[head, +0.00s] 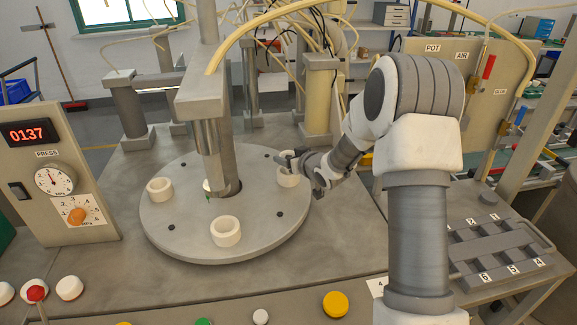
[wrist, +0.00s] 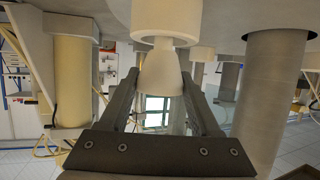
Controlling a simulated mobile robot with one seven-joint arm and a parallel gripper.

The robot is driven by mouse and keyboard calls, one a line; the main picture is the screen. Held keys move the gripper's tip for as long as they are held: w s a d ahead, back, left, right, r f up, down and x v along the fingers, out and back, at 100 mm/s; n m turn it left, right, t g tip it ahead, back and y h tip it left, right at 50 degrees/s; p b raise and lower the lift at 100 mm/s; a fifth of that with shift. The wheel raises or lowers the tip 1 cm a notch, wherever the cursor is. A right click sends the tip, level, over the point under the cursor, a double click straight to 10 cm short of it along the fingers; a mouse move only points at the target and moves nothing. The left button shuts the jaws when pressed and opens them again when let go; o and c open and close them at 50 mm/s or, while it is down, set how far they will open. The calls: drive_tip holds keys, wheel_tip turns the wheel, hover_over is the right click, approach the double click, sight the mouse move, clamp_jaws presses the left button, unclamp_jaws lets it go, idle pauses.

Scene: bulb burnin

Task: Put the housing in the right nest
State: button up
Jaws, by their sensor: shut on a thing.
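The right nest (head: 288,181), a white ring-shaped cup, stands on the right side of the round grey turntable (head: 180,235). In the wrist view, which looks upside down, the nest (wrist: 166,18) is at the top. My gripper (head: 290,158) is at the right nest. In the wrist view my gripper's fingers (wrist: 162,90) are shut on the white, flared housing (wrist: 160,75). Its narrow end is at the nest's mouth; how deep it sits inside is hidden. In the head view I cannot make out the housing apart from the gripper and nest.
Other white nests stand at the left (head: 159,189) and front (head: 226,233) of the turntable. The grey press column (head: 217,150) rises close to my gripper's left. A numbered grey rack (head: 495,250) is at the right. Buttons (head: 335,304) line the front edge.

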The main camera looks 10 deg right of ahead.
drive_tip(key=shift+f, duration=1.2)
drive_tip(key=shift+f+b, duration=0.25)
drive_tip(key=shift+b, duration=0.05)
drive_tip(key=o, duration=1.3)
drive_tip(key=shift+r, duration=0.1)
